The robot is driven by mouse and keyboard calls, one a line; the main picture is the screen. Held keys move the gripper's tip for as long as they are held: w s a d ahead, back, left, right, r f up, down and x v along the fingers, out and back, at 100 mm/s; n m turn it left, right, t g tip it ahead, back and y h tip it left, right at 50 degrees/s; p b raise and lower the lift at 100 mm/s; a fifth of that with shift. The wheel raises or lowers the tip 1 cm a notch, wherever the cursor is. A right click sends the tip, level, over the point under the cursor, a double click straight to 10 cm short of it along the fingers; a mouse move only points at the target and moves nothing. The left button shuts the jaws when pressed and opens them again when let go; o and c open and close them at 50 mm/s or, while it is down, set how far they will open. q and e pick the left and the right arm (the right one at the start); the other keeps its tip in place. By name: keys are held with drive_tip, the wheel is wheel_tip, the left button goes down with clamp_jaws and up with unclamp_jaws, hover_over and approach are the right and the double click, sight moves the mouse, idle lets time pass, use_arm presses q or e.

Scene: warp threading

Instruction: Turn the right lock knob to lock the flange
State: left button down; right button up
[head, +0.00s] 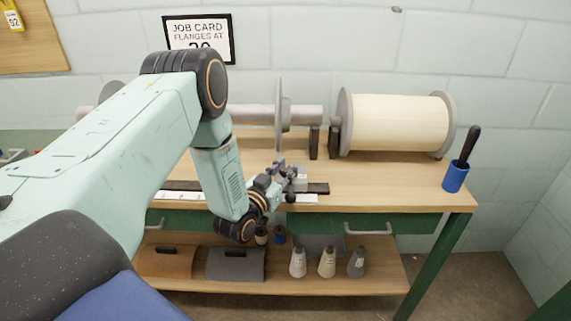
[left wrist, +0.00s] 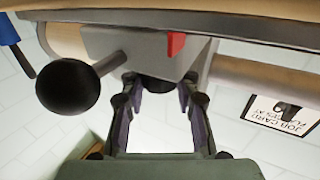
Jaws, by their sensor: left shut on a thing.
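My left gripper (head: 286,180) is at the front of the bench, beside a small grey block (head: 300,184) below the upright flange disc (head: 279,115). In the left wrist view its fingertips (left wrist: 158,84) close on a dark rounded knob (left wrist: 157,82) against the grey block (left wrist: 135,50). A black ball handle (left wrist: 67,87) on a metal stem sticks out of the block, left of the fingers. A red tab (left wrist: 176,44) is on the block. The flange's edge (left wrist: 250,27) shows above. My right gripper is out of view.
A cream-wound spool (head: 400,123) stands on the bench at the right, with a blue cup (head: 455,177) holding a dark-handled tool. A job card (head: 198,38) hangs behind. Several cones (head: 327,263) stand on the lower shelf. The bench top (head: 390,186) is clear at right.

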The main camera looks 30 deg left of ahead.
use_arm(q)
drive_tip(key=shift+a+m+h+p, duration=0.1)
drive_tip(key=shift+m+h+p, duration=0.45)
drive_tip(key=shift+m+h, duration=1)
drive_tip(key=shift+h, duration=0.65)
drive_tip(key=c, duration=1)
unclamp_jaws()
drive_tip(key=shift+o, duration=0.2)
drive_tip(key=shift+s, duration=0.1)
drive_tip(key=s+a, duration=0.2)
drive_tip(key=s, duration=0.9)
drive_tip(key=shift+s, duration=0.3)
